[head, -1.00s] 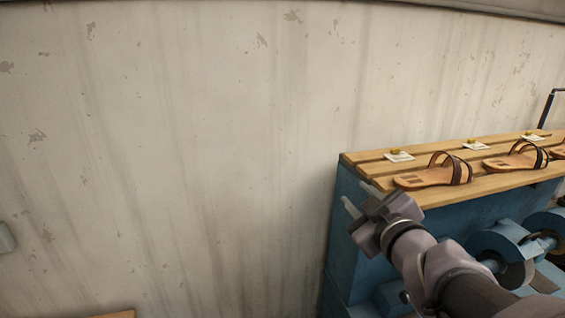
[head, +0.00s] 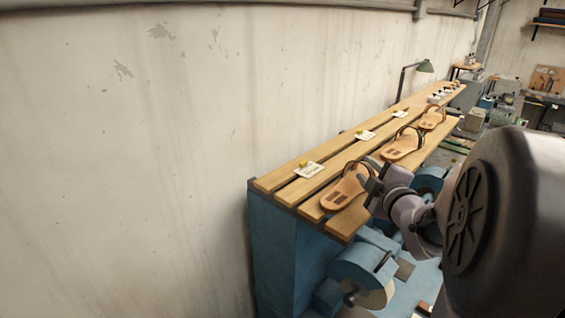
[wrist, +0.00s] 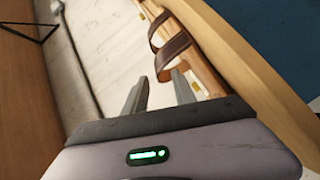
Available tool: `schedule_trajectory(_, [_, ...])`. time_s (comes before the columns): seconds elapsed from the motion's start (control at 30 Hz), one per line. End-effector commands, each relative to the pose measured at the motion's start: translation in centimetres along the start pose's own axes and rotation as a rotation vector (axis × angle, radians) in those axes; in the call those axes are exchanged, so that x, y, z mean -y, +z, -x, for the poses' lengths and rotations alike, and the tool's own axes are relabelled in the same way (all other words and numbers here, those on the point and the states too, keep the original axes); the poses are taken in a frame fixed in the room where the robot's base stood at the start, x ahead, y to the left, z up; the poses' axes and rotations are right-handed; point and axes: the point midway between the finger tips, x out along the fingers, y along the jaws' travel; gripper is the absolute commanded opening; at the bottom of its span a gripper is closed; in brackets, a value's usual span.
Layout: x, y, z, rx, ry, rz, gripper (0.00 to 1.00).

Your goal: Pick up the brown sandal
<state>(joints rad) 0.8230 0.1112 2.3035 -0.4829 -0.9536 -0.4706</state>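The brown sandal (head: 340,193) lies on the slatted wooden bench top (head: 268,185), nearest of a row of sandals. It has a tan sole, and part of it is hidden behind my gripper in the head view. My gripper (head: 374,168) is at the bench's front edge, close to this sandal's right side in the picture. In the wrist view, my gripper (wrist: 158,90) has its two fingers apart with nothing between them. A brown strap (wrist: 172,50) shows just beyond the fingertips; I cannot tell whether they touch it.
Two more sandals (head: 402,147) (head: 432,119) lie farther along the bench. White cards (head: 309,170) with yellow pieces lie along its back. Blue machines (head: 362,275) stand below the front edge. A green lamp (head: 425,66) rises at the back. A bare wall (head: 120,150) fills the left.

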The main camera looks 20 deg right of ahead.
Motion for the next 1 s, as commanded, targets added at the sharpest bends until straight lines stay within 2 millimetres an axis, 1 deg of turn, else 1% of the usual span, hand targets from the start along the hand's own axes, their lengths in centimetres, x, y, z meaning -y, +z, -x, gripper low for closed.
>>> schedule_trajectory(0.03, [-0.2, -0.1, -1.0, -0.002, -0.003, 0.000, 0.32])
schedule_trajectory(0.1, [-0.2, -0.1, -2.2, -0.001, -0.002, -0.001, 0.32])
schedule_trajectory(0.17, [-0.2, 0.0, -2.9, 0.000, -0.001, 0.001, 0.32])
schedule_trajectory(0.23, [-0.2, 0.0, -3.2, 0.001, 0.000, 0.001, 0.32])
schedule_trajectory(0.37, [-0.2, 0.0, -3.2, 0.001, 0.001, 0.001, 0.32])
schedule_trajectory(0.4, [-0.2, 0.0, -3.2, 0.001, 0.001, 0.001, 0.30])
schedule_trajectory(0.47, [-0.2, 0.0, -3.2, 0.001, 0.001, 0.001, 0.19])
schedule_trajectory(0.5, [-0.2, 0.0, -3.2, 0.001, 0.001, 0.001, 0.11])
schedule_trajectory(0.57, [-0.2, 0.0, -3.2, 0.001, 0.001, 0.001, 0.00])
schedule_trajectory(0.9, [-0.2, 0.0, -3.2, 0.001, 0.001, 0.001, 0.00])
schedule_trajectory(1.0, [-0.6, -0.2, -3.1, 0.000, 0.001, 0.002, 0.00])
